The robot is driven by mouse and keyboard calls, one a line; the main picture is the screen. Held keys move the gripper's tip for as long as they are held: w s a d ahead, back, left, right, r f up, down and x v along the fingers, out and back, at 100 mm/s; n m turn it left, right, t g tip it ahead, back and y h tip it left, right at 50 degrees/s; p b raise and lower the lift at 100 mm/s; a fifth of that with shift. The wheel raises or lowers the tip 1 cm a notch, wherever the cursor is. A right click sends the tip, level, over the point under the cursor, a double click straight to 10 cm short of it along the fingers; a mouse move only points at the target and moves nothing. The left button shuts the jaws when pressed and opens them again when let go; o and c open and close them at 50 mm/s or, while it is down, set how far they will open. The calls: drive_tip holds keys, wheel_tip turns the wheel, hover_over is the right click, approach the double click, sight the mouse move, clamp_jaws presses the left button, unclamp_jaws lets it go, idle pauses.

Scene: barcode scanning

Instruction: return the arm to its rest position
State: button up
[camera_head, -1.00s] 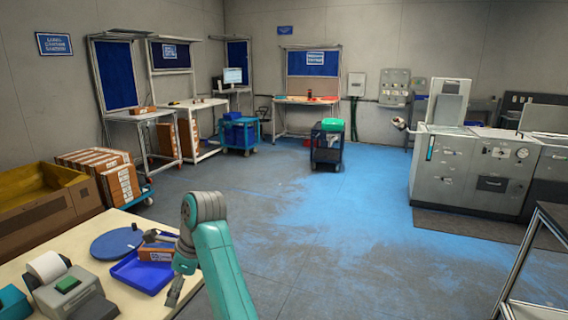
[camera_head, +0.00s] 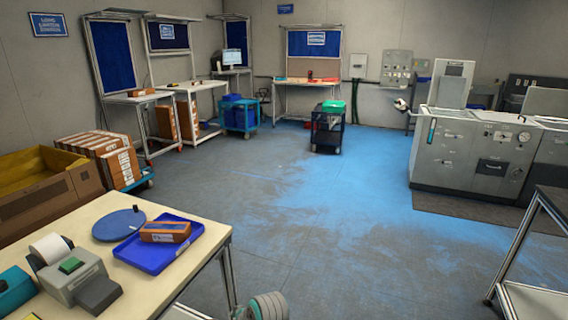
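Only a small rounded grey and teal piece of my arm (camera_head: 266,306) shows at the bottom edge of the head view, right of the table leg. My gripper is out of view, so its fingers cannot be seen. A small orange-brown box (camera_head: 165,232) with a white label lies in the blue tray (camera_head: 150,257) on the near table (camera_head: 190,278). Nothing of my arm is over the tray or the table top.
A label printer (camera_head: 75,275), a teal box (camera_head: 12,290) and a round blue disc (camera_head: 118,224) with a small black piece stand on the table. A brown bin (camera_head: 50,200) is at the left. A metal rack (camera_head: 530,250) is at the right. The floor between is open.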

drive_tip(key=s+d+f+n+t, duration=0.2)
drive_tip(key=s+d+f, duration=0.3)
drive_tip(key=d+f, duration=0.25)
drive_tip(key=s+d+f+n+t+h, duration=0.1)
drive_tip(key=s+d+f+n+t, duration=0.15)
drive_tip(key=s+d, duration=0.65)
drive_tip(key=s+d+f+n+t+h, duration=0.1)
drive_tip(key=s+d+f+n+t, duration=0.15)
drive_tip(key=s+d, duration=0.65)
drive_tip(key=s+d+r+n+t+h, duration=0.1)
drive_tip(key=s+d+r+n+t, duration=0.1)
drive_tip(key=s+r, duration=0.9)
drive_tip(key=s+d+r+n+t+h, duration=0.2)
drive_tip(key=s+d+r+n, duration=0.2)
drive_tip(key=s+r, duration=0.6)
drive_tip(key=s+n, duration=0.2)
drive_tip(key=s, duration=0.2)
drive_tip(key=shift+s+r, duration=0.35)
